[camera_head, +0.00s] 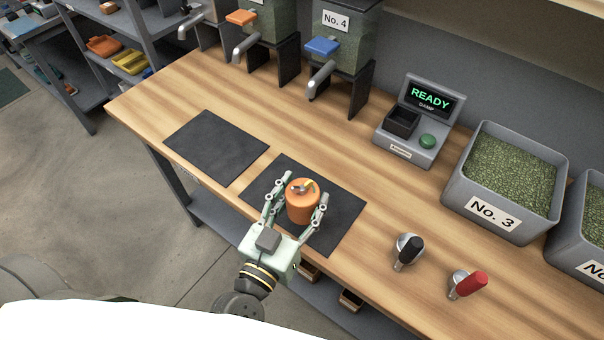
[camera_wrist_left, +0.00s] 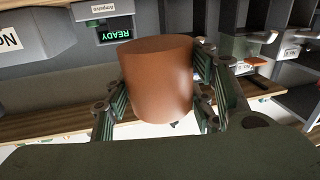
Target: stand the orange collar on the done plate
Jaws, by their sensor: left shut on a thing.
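My left gripper (camera_head: 298,199) is shut on an orange cylinder (camera_head: 303,207), one finger on each side. A small yellow and dark mark or part shows on its top. In the left wrist view the cylinder (camera_wrist_left: 158,82) sits upright-looking between the fingers (camera_wrist_left: 157,100), with a plain orange-brown side. In the head view it is over the right one of two dark flat mats (camera_head: 346,209); I cannot tell if it touches the mat. The left mat (camera_head: 216,146) is bare. No label shows which mat is the done plate. My right gripper is out of view.
A grey machine (camera_head: 412,135) reading READY stands behind. A No. 3 bin (camera_head: 492,212) of green beans is at the right. Black-handled (camera_head: 408,250) and red-handled (camera_head: 468,284) scoops lie at the right front. Dispensers (camera_head: 340,45) line the back. The wooden counter (camera_head: 150,95) is clear around the left mat.

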